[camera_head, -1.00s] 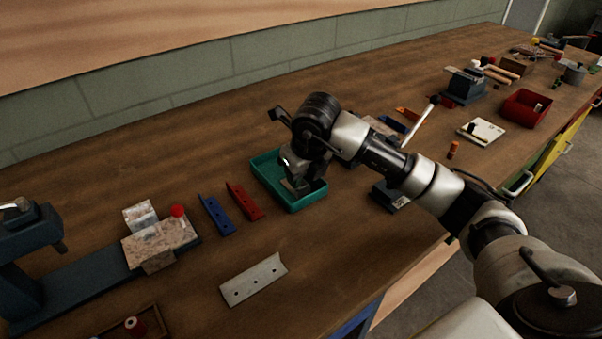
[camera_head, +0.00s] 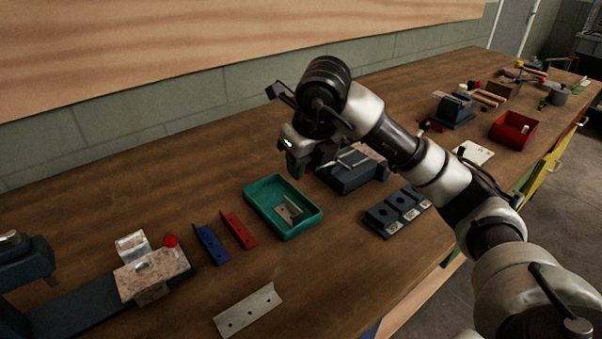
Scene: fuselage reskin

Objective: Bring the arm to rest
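My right arm reaches in from the right. Its gripper (camera_head: 298,164) hangs above the workbench (camera_head: 130,210), over the back edge of a teal tray (camera_head: 313,222). It is apart from the tray, and nothing shows in its grip. The fingers are dark and seen edge-on, so I cannot tell whether they are open or shut. A small grey metal bracket (camera_head: 288,212) lies in the tray. My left gripper is not in view.
Left of the tray lie a red angle strip (camera_head: 238,231), a blue one (camera_head: 210,244) and a grey drilled strip (camera_head: 247,310). A dark block with holes (camera_head: 397,212) stands right of the tray. A red bin (camera_head: 513,131) is farther right. Bare bench lies at back left.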

